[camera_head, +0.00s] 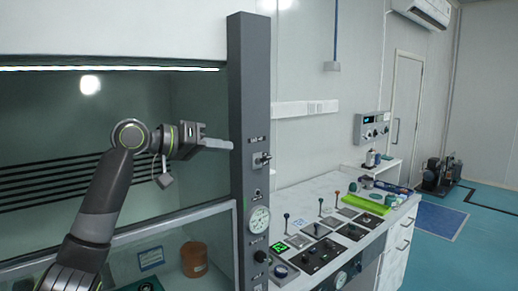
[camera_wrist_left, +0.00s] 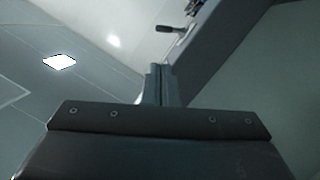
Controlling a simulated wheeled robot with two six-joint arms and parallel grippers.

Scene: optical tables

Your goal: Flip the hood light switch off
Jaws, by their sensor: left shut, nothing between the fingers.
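The hood light switch (camera_head: 262,160) is a small toggle on a plate on the dark grey post (camera_head: 249,100) at the hood's right edge. Its dark lever (camera_wrist_left: 171,29) also shows near the top of the left wrist view, sticking out from the post. The hood light strip (camera_head: 110,68) glows white along the top of the opening. My left gripper (camera_head: 229,144) is shut and empty. In the head view its tips appear just left of the post, a little above the switch level. In the wrist view the closed fingers (camera_wrist_left: 157,72) point up, below the lever and apart from it. My right gripper is not in view.
The post also carries a round gauge (camera_head: 259,220) and knobs below the switch. The glass sash (camera_head: 165,240) stands below my left arm, with a brown jar (camera_head: 194,259) behind it. A control bench (camera_head: 320,235) with several levers stands to the right.

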